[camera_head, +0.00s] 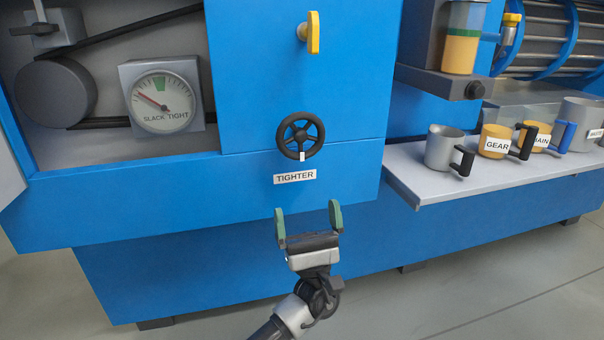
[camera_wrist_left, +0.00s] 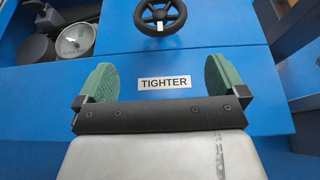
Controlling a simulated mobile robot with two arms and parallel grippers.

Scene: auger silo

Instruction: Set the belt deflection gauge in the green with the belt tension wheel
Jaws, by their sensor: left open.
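The belt tension wheel (camera_head: 300,136) is a small black handwheel with a white mark at its bottom, on the blue machine front. It also shows at the top of the left wrist view (camera_wrist_left: 166,16). A TIGHTER label (camera_head: 295,177) sits below it. The belt deflection gauge (camera_head: 163,101) is a round white dial with SLACK at left, TIGHT at right and a green band at top. Its red needle points up-left, on the slack side of the green. My left gripper (camera_head: 308,220) is open and empty, below the wheel and label, apart from both. My right gripper is not in view.
A yellow handle (camera_head: 309,36) sticks out above the wheel. At right, a grey shelf (camera_head: 440,189) holds several mugs, including a GEAR mug (camera_head: 494,141). A pulley (camera_head: 56,93) and black belt are in the open recess at left. The panel around the wheel is clear.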

